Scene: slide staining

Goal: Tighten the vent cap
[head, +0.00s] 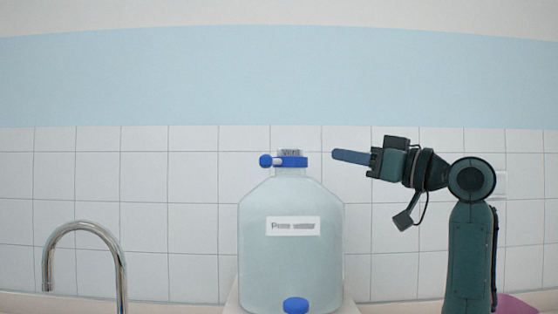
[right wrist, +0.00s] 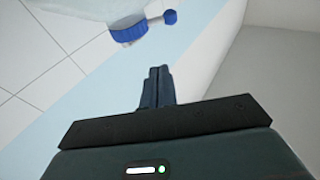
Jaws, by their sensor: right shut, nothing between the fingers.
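A large translucent bottle (head: 290,258) with a pure water label stands in the middle of the head view. A blue band (head: 293,162) goes round its neck, with a blue knob (head: 265,161) sticking out to the left. A small grey piece marked "Vent" (head: 290,153) shows at the top of the neck. My right gripper (head: 337,155) is shut and empty, pointing left at neck height, apart from the bottle on its right. In the right wrist view its closed fingers (right wrist: 158,72) are below the blue band (right wrist: 130,29) and knob (right wrist: 170,17). My left gripper is out of view.
A blue fitting (head: 295,305) sits low on the bottle's front. A curved metal tap (head: 85,228) stands at the left. A tiled wall (head: 190,180) is behind. A pink thing (head: 515,304) partly shows at lower right. The space between gripper and bottle neck is clear.

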